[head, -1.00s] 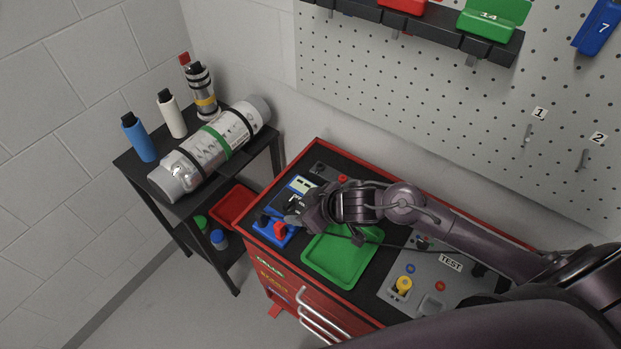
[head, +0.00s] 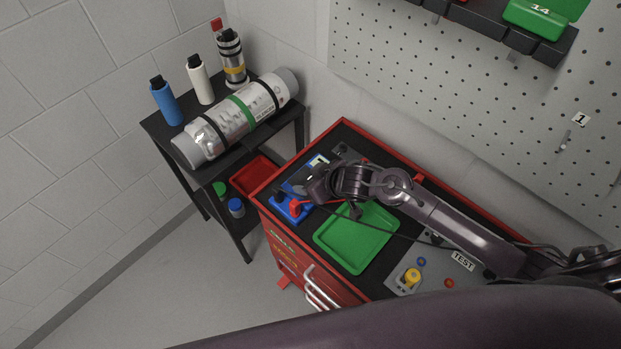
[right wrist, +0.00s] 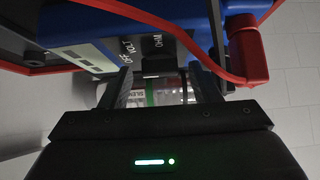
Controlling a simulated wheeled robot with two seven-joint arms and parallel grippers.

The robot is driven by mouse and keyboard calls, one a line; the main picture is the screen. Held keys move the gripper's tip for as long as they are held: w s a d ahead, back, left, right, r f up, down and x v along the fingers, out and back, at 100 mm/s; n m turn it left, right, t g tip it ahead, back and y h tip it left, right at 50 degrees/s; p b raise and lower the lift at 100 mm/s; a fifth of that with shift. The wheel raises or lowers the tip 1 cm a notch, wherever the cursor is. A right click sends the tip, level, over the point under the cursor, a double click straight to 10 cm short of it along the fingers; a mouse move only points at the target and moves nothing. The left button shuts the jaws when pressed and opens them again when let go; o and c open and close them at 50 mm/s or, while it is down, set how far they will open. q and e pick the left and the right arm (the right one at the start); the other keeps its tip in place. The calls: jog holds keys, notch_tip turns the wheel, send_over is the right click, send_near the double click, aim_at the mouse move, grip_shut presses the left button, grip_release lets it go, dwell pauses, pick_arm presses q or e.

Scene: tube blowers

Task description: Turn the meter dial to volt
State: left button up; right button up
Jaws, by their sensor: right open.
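The blue meter (head: 291,212) lies at the left end of the red cabinet's top, with a pale display (head: 318,161) and a red plug (head: 296,209). In the right wrist view, the meter (right wrist: 85,22) fills the top, with the white labels OFF, VOLT and OHM on its dark face. My right gripper (head: 312,187) is over the meter and hides part of its face. In the wrist view the gripper (right wrist: 160,80) is open, its fingers apart just below the labels. I cannot make out the dial's pointer or whether a finger touches it. My left gripper is not in view.
A red cable (right wrist: 150,20) crosses the wrist view to a red plug (right wrist: 247,50). A green tray (head: 355,240) lies beside the meter, and a grey TEST panel (head: 405,283) farther right. A black shelf (head: 160,128) with a silver cylinder (head: 222,127) and bottles stands left.

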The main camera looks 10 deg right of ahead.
jog(key=c, duration=1)
jog(key=shift+m, duration=0.3)
jog(key=shift+s+a+m+t+h, duration=0.15)
jog(key=shift+m+t+h, duration=0.15)
jog(key=shift+m+h, duration=0.45)
jog(key=m+h, duration=0.2)
jog(key=m, duration=0.1)
jog(key=shift+a+t+h, duration=0.2)
jog(key=shift+t+h, duration=0.05)
jog(key=shift+t, duration=0.15)
jog(key=shift+a+r+m+h, duration=0.1)
jog(key=shift+m+h, duration=0.4)
jog(key=shift+m, duration=0.35)
jog(key=shift+m+h+p, duration=0.8)
jog(key=shift+m, duration=0.2)
